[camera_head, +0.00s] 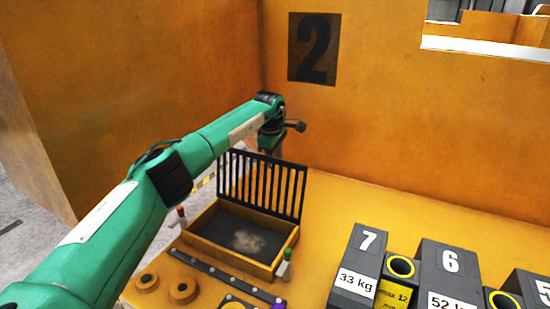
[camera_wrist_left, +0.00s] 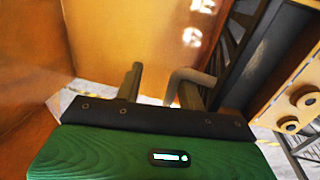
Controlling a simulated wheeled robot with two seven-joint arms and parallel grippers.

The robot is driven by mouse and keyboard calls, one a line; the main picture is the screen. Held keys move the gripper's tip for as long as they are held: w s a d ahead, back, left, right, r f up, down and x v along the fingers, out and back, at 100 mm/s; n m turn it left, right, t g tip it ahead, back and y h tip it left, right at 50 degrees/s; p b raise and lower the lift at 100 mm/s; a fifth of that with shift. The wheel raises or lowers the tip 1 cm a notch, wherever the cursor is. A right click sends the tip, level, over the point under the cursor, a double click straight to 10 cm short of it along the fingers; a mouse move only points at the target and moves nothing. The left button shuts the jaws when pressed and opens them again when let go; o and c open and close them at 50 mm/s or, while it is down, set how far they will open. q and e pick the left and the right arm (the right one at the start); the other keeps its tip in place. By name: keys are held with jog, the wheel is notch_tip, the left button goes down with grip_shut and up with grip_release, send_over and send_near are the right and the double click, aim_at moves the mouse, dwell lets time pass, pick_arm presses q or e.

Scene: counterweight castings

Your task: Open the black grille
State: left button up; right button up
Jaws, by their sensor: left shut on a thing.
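The black grille (camera_head: 262,184) stands raised, close to upright, along the back edge of a shallow orange box (camera_head: 222,255) with a dark floor. In the left wrist view the grille's dark bars (camera_wrist_left: 236,32) show at the right. My left gripper (camera_head: 270,150) is at the grille's top edge, partly hidden behind the bars. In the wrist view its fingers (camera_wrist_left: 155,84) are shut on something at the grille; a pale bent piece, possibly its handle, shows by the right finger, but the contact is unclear. My right gripper is not in view.
Grey weight blocks labelled 7 (camera_head: 356,262) and 6 (camera_head: 448,272) stand at the right. Two round knobs (camera_head: 182,290) and a dark strip (camera_head: 225,277) lie in front of the box. An orange wall (camera_head: 400,120) rises behind.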

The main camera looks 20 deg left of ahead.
pick_arm(q)
jog(key=shift+r, duration=0.2)
notch_tip(320, 180, up, 13)
jog(key=s+b, duration=0.2)
jog(key=b, duration=0.1)
jog(key=shift+s+b, duration=0.3)
jog(key=shift+s, duration=0.05)
jog(key=shift+a, duration=0.1)
